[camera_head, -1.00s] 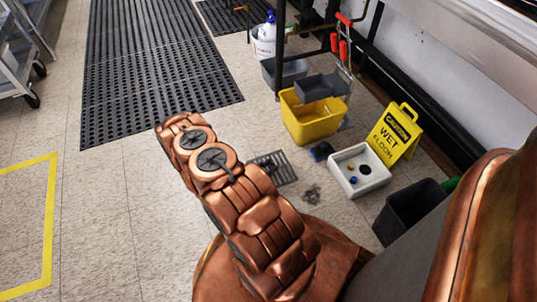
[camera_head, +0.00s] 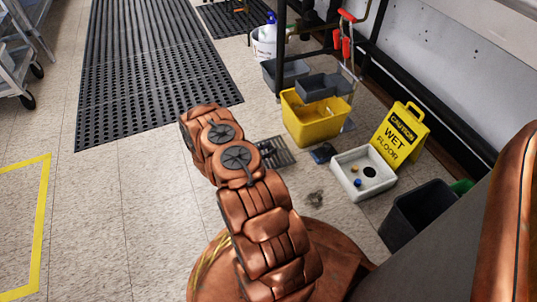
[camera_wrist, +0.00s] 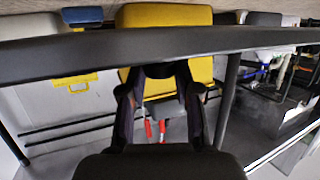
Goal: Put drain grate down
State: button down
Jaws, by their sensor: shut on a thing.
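The drain grate (camera_head: 279,152) is a dark slatted plate, partly hidden behind my arm in the head view. In the wrist view it shows edge-on as a long dark bar (camera_wrist: 260,39) across the picture. My gripper (camera_wrist: 160,72) is shut on the middle of its near edge. In the head view the gripper (camera_head: 266,150) is mostly hidden by my wrist. The grate appears held above the floor, but its height is hard to tell. A white square basin (camera_head: 347,181) with a dark round hole and small coloured bits inside lies to its right.
A yellow mop bucket (camera_head: 312,126) stands beyond the grate. A yellow wet floor sign (camera_head: 400,135) and a dark bin (camera_head: 415,216) stand right. A small dark blue item (camera_head: 322,153) and a grey clump (camera_head: 316,198) lie nearby. A black mat (camera_head: 150,75) lies left; open floor is nearer.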

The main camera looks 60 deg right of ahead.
jog(key=shift+f, duration=0.7)
jog(key=shift+f, duration=0.65)
jog(key=c, duration=0.8)
grip_release()
jog(key=shift+s+f, duration=0.1)
jog(key=shift+s, duration=0.05)
jog(key=shift+b, duration=0.3)
